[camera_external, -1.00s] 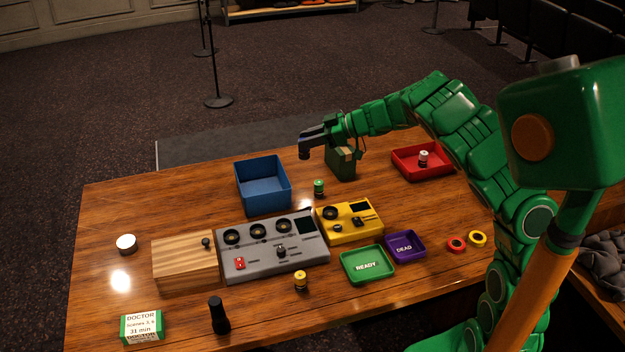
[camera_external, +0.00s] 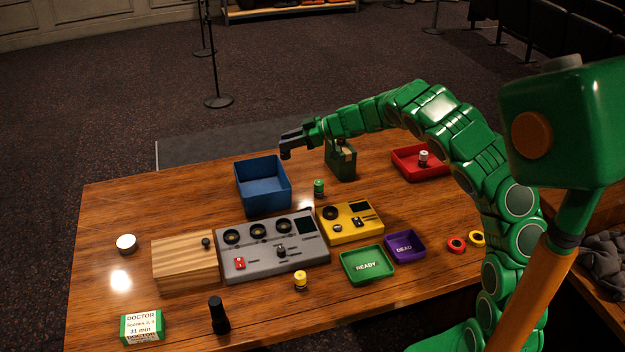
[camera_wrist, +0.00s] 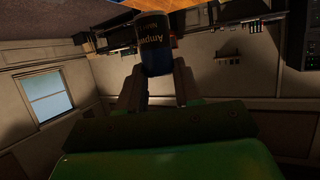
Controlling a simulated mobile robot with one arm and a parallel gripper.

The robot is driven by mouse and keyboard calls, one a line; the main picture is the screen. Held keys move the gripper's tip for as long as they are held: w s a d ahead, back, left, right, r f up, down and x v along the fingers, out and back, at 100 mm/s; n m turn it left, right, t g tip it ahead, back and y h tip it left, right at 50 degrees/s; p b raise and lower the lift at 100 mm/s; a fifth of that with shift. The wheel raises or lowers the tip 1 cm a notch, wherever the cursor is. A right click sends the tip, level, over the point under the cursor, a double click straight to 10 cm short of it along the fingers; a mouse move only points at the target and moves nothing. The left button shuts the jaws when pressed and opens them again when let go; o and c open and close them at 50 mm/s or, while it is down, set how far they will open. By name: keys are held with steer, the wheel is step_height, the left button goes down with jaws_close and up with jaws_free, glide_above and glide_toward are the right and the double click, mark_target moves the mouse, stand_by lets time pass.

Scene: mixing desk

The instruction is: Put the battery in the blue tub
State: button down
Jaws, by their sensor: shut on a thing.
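My gripper (camera_external: 286,143) reaches out over the table and hangs near the back right rim of the blue tub (camera_external: 264,199), apparently above it. In the wrist view my gripper (camera_wrist: 158,88) is shut on the battery (camera_wrist: 155,48), a dark cylinder with lettering on its side. In the external view the battery (camera_external: 285,154) shows only as a dark end below the fingertips. The blue tub is open-topped and stands at the back of the table; the part of its floor that I can see looks empty.
A green box (camera_external: 341,163) stands under my forearm. A small green cylinder (camera_external: 319,187) stands right of the tub. A grey mixer (camera_external: 273,262) and a yellow device (camera_external: 349,234) are in front. A red tray (camera_external: 407,160) is at right. Table left of the tub is clear.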

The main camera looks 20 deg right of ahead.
steer(key=w+a+f, duration=0.1)
steer(key=w+f, duration=0.2)
steer(key=f, duration=0.3)
steer(key=shift+f, duration=0.35)
steer(key=shift+f, duration=0.65)
steer(key=c, duration=0.8)
jaws_free()
steer(key=shift+r, duration=0.15)
steer(key=v, duration=1.2)
steer(key=shift+r, duration=0.45)
